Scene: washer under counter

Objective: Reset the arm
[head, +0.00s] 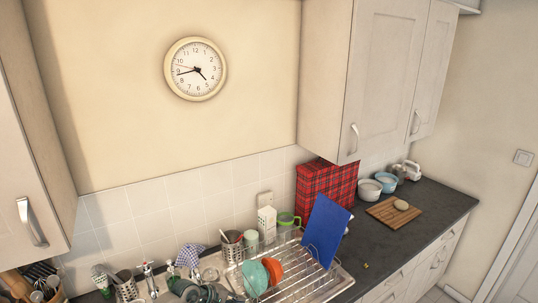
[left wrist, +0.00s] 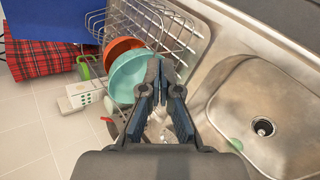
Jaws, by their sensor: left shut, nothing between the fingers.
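My left gripper (left wrist: 161,72) is in the left wrist view, its dark fingers shut with nothing between them. It is above the edge of the steel sink (left wrist: 215,75), and its fingertips overlap the turquoise bowl (left wrist: 126,75) in the picture; I cannot tell whether they touch. In the head view a dark shape low at the bottom edge, left of the bowls, looks like this gripper, partly cut off. My right gripper is in neither view.
A wire dish rack (head: 300,275) holds the turquoise bowl, an orange bowl (head: 273,269) and a blue board (head: 325,230). A red tartan box (head: 318,187) stands behind. Wall cabinets (head: 375,75) hang above. Dark counter right of the rack is mostly clear around a wooden board (head: 385,214).

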